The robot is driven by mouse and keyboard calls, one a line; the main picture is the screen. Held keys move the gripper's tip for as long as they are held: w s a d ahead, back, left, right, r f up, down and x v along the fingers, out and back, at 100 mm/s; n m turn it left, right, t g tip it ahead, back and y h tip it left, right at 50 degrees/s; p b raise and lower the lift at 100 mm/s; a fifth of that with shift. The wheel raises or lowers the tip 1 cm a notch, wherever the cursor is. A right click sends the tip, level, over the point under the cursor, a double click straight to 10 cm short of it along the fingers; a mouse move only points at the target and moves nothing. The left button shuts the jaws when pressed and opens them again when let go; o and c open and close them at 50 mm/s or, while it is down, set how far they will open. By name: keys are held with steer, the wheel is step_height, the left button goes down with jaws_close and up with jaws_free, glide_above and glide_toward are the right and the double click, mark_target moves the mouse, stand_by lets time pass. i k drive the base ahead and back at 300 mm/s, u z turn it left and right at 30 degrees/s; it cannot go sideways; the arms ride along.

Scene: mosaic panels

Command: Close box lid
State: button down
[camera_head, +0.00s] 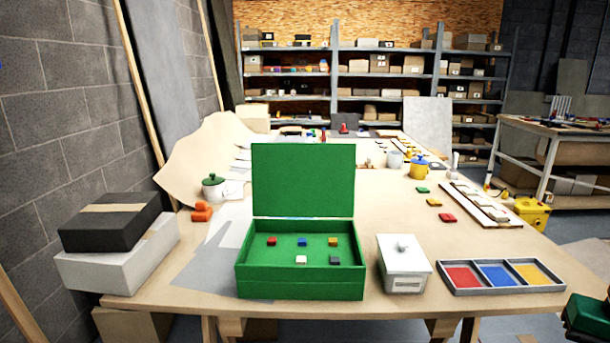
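A green box (300,284) stands near the front edge of the table, left of the picture's middle. Its green lid (303,180) stands open, raised nearly upright at the back of the box. Inside lie several small tiles, among them a red tile (271,241), a blue tile (302,242), an orange tile (333,242), a white tile (301,260) and a dark grey tile (335,260). I do not see my gripper in this view.
A white lidded box (404,270) stands close right of the green box. Farther right is a grey tray (500,278) with red, blue and yellow sections. Black (110,222) and white (120,262) boxes are stacked at left. A dark, green-topped object (588,316) is cut off lower right.

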mark_target(288, 179)
steer(key=z, duration=1.6)
steer(key=k, duration=1.15)
steer(key=u, duration=1.65)
steer(key=i, duration=1.2)
